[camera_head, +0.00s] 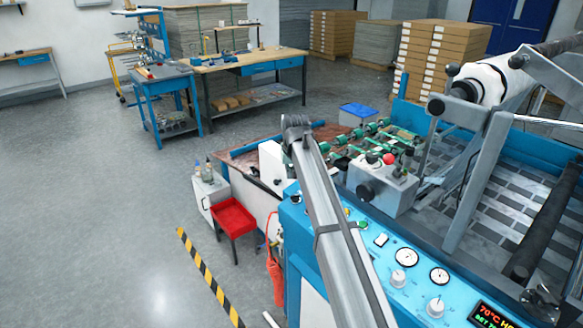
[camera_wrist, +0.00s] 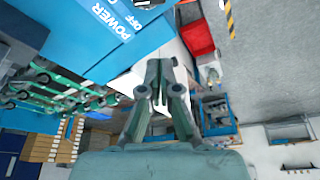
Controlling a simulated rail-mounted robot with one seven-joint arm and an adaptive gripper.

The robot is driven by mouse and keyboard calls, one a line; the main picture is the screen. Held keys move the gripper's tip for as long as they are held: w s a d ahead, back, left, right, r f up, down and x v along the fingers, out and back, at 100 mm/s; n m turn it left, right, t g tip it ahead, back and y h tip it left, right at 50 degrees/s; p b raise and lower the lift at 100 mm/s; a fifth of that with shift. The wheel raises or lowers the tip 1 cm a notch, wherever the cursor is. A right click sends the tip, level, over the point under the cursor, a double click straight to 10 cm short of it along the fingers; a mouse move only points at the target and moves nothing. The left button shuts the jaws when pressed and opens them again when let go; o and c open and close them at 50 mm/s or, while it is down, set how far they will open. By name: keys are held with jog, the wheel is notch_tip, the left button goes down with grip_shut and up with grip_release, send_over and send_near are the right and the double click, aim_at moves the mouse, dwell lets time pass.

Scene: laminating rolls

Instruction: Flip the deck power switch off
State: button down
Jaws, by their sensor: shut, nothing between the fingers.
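The deck is the blue laminating machine, and its control panel (camera_head: 330,265) shows in the head view, partly covered by my arm. In the wrist view its blue panel (camera_wrist: 85,45) carries the white label POWER (camera_wrist: 118,17) with OFF beside it at the top edge. The power switch itself is not clearly visible in either view. My gripper (camera_wrist: 160,66) is shut and empty in the wrist view, just below and right of the label. I cannot tell its gap to the panel. The gripper is not clearly seen in the head view.
Dials (camera_head: 406,257), knobs and a temperature display (camera_head: 492,316) line the panel. A grey box with a red button (camera_head: 389,159) stands behind it. A red tray stand (camera_head: 233,217) and small white cabinet (camera_head: 208,195) stand left. Open floor lies farther left.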

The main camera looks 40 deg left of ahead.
aim_at(292, 200)
jog(key=p+x, duration=0.1)
jog(key=x, duration=0.4)
jog(key=shift+w+f, duration=0.1)
jog(key=s+d+p, duration=0.2)
jog(key=shift+s+d+f, duration=0.25)
jog(key=shift+d+f, duration=0.1)
jog(key=shift+f, duration=0.05)
jog(key=shift+d+f, duration=0.1)
jog(key=shift+s, duration=0.1)
